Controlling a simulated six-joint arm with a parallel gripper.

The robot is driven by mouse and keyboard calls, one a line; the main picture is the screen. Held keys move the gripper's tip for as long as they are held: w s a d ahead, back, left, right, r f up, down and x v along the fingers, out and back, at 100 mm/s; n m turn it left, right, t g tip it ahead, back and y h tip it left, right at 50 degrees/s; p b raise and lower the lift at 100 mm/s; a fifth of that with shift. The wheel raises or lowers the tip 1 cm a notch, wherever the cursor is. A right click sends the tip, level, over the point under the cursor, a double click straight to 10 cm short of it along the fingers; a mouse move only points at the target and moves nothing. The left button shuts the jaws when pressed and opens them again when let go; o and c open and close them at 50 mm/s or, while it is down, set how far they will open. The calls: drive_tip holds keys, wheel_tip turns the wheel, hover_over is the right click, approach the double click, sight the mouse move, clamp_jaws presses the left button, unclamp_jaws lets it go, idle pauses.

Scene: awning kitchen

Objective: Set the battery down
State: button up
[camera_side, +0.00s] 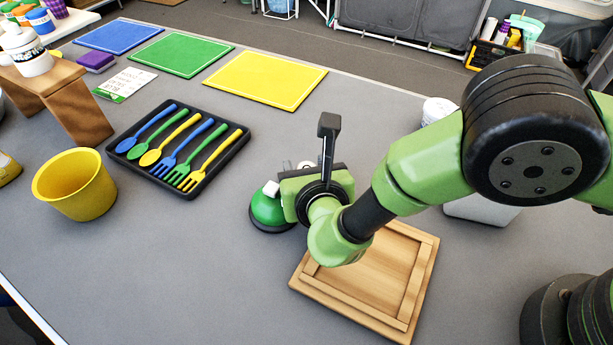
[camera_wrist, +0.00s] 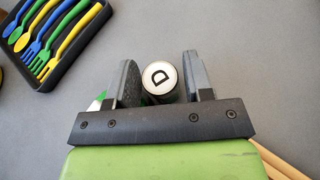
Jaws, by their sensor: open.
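The battery (camera_wrist: 160,79) shows end-on in the wrist view, with a pale round end marked with a black D. It is between the two dark fingers of my gripper (camera_wrist: 159,70), closer to the left finger. The fingers are open. A narrow gap shows at the right finger; I cannot tell whether the left one touches the battery. In the side view my gripper points down beside a green dome, and its own body hides the battery and fingertips. What is under the battery is hidden.
The green dome (camera_side: 267,210) stands close to my gripper. A square wooden tray (camera_side: 425,262) lies below my wrist. A black cutlery tray (camera_side: 240,147), a yellow bucket (camera_side: 78,188) and a wooden stand (camera_side: 80,112) are to the left. Bare grey table lies between.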

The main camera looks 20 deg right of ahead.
sight(309, 164)
drive_tip(key=shift+w, duration=0.1)
drive_tip(key=shift+c, duration=0.2)
drive_tip(key=c, duration=0.8)
drive_tip(key=shift+r, duration=0.45)
drive_tip(key=r, duration=0.8)
drive_tip(key=shift+w+d+r, duration=0.3)
drive_tip(key=shift+w+d, duration=0.05)
drive_tip(key=w+d+m+g+h, duration=0.1)
drive_tip(key=w+d+m+h, duration=0.35)
drive_tip(key=w+d, duration=0.4)
drive_tip(key=shift+h, duration=0.25)
drive_tip(key=shift+s+d+f, duration=0.1)
drive_tip(key=shift+d+f, duration=0.25)
drive_tip(key=shift+f, duration=1.2)
drive_tip(key=shift+s+d+f, duration=0.15)
drive_tip(key=shift+d+f, duration=0.25)
drive_tip(key=shift+f, duration=1.15)
drive_tip(key=shift+s+d+f, duration=0.1)
drive_tip(key=shift+d+f, duration=0.25)
drive_tip(key=shift+f, duration=1.2)
